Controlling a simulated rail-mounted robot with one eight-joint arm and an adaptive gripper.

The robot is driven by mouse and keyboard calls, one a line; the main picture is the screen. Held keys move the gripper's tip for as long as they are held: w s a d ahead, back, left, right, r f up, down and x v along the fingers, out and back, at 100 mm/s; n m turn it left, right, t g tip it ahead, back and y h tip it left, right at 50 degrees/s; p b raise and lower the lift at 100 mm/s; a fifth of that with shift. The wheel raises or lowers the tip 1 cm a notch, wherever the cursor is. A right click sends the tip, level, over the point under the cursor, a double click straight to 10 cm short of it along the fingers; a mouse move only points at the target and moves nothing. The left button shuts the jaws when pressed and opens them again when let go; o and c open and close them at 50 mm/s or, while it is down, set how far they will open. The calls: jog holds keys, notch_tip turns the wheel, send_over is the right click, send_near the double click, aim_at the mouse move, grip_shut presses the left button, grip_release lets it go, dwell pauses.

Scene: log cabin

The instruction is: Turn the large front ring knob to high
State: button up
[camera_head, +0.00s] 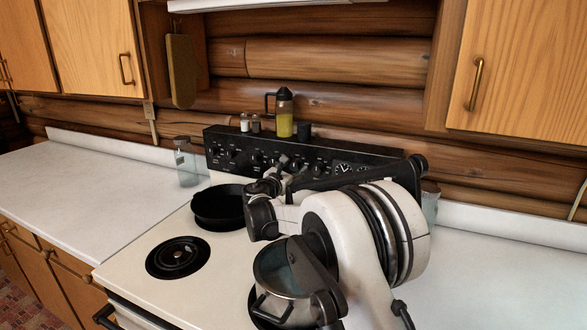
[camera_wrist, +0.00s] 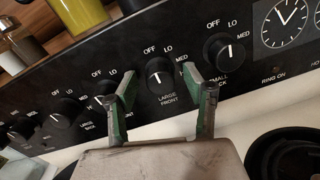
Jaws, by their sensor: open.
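The large front knob (camera_wrist: 160,75) is a round black knob on the black control panel (camera_wrist: 225,95), above the "LARGE FRONT" label in the wrist view. OFF, LO and MED are printed around its upper side; a pale pointer mark shows on it, but its exact setting is hard to read. My gripper (camera_wrist: 159,70) is open, with one green-lined finger on each side of this knob. I cannot tell whether the fingers touch it. In the head view my gripper (camera_head: 279,166) is at the panel and hides part of the knob row.
The small back knob (camera_wrist: 223,53) is close to the right finger, and another knob (camera_wrist: 104,94) is beside the left finger. A black pan (camera_head: 220,207) and a pot (camera_head: 283,272) stand on the stove.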

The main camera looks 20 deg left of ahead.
jog(key=c, duration=1.1)
jog(key=shift+f+m+b, duration=0.1)
jog(key=shift+m+b, duration=0.2)
jog(key=shift+m, duration=0.1)
jog(key=m+b, duration=0.2)
jog(key=m, duration=0.1)
jog(key=shift+m, duration=0.4)
jog(key=m+b, duration=0.2)
jog(key=m, duration=0.3)
jog(key=m+b, duration=0.1)
jog(key=m, duration=0.2)
jog(key=m+y+b, duration=0.1)
jog(key=m, duration=0.3)
jog(key=shift+d+g, duration=0.1)
jog(key=shift+g, duration=0.2)
jog(key=m+b, duration=0.1)
jog(key=m, duration=0.5)
jog(key=shift+m, duration=0.4)
